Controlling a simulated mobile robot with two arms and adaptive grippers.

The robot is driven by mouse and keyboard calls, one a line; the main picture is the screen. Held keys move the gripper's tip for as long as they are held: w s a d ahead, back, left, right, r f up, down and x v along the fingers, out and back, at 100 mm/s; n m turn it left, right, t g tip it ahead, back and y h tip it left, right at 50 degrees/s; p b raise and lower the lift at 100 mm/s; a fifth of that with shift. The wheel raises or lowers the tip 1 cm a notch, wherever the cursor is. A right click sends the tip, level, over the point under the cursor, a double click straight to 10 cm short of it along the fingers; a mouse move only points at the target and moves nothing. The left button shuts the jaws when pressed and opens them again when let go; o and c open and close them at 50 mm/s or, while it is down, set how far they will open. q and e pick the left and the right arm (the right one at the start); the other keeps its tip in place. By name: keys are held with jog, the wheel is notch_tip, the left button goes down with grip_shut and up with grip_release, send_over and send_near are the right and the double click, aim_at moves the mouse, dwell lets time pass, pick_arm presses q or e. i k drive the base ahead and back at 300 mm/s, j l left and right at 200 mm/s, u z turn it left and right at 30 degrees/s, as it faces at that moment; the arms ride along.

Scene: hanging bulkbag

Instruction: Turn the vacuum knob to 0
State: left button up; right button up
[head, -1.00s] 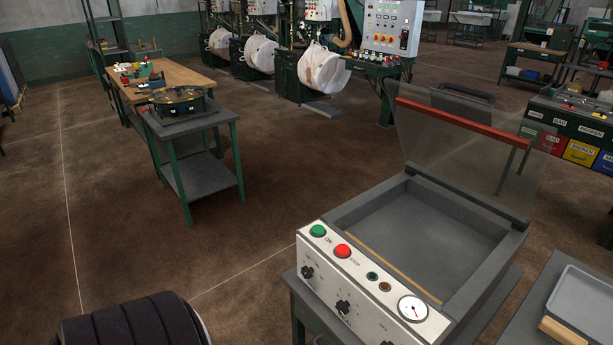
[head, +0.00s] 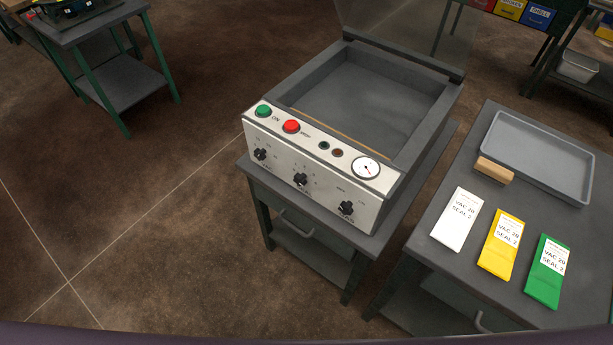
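The vacuum sealer (head: 315,175) stands on a dark table with its lid raised and its chamber empty. Its white front panel carries three black knobs in a row: a left knob (head: 260,155), a middle knob (head: 300,180) and a right knob (head: 346,208). The printing around them is too small to tell surely which is the vacuum knob or where each points. Above them are a green button (head: 263,111), a red button (head: 291,126) and a round gauge (head: 366,168). Neither gripper is in view.
A side table (head: 420,240) at the right holds a grey tray (head: 500,127), a wooden block (head: 494,170), and white (head: 457,218), yellow (head: 500,245) and green (head: 547,272) packets. A green-legged table (head: 110,40) stands upper left. The floor left of the sealer is open.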

aim_at(259, 155)
jog(key=z, duration=0.3)
jog(key=i+j+z, duration=0.1)
jog(key=j+z, duration=0.3)
jog(key=j, duration=0.25)
jog(key=j+z, duration=0.45)
jog(key=j, duration=0.25)
